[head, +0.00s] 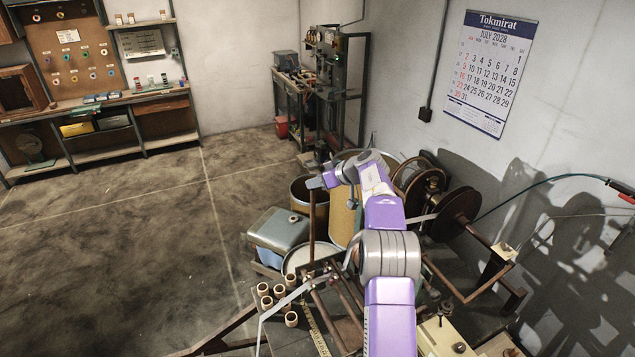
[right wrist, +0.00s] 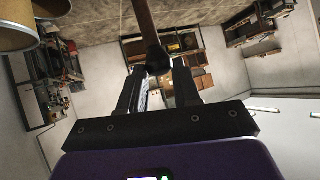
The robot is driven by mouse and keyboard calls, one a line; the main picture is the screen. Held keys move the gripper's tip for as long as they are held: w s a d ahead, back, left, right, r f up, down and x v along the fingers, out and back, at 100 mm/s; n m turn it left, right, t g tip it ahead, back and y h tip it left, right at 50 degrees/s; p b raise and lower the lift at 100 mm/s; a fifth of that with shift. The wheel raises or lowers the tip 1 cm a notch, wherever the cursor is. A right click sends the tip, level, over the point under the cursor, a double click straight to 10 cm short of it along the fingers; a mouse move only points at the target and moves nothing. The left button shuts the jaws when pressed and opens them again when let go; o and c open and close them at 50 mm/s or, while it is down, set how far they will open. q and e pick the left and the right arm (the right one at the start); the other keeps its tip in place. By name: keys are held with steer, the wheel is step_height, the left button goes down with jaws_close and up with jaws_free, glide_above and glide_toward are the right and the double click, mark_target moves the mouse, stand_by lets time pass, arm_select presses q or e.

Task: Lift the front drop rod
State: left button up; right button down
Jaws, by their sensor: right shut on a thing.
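The front drop rod (head: 312,222) is a thin dark brown bar standing nearly upright in the head view. My right gripper (head: 317,181) is at its upper end, shut on it. In the right wrist view the rod (right wrist: 142,22) runs away from the camera, and its dark rounded end (right wrist: 158,61) sits between the fingertips of the right gripper (right wrist: 157,76). The rod's lower end in the head view is near the frame and a pale round rim, and its exact contact there is unclear. My left gripper is out of view.
A winding machine with brown reels (head: 453,212) stands to the right of my arm. Drums (head: 342,218) stand behind the rod. Open floor (head: 120,250) lies farther left.

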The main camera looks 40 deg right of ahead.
steer(key=c, duration=0.8)
jaws_free()
steer(key=v, duration=0.7)
steer(key=shift+s, duration=0.25)
steer(key=shift+r, duration=0.15)
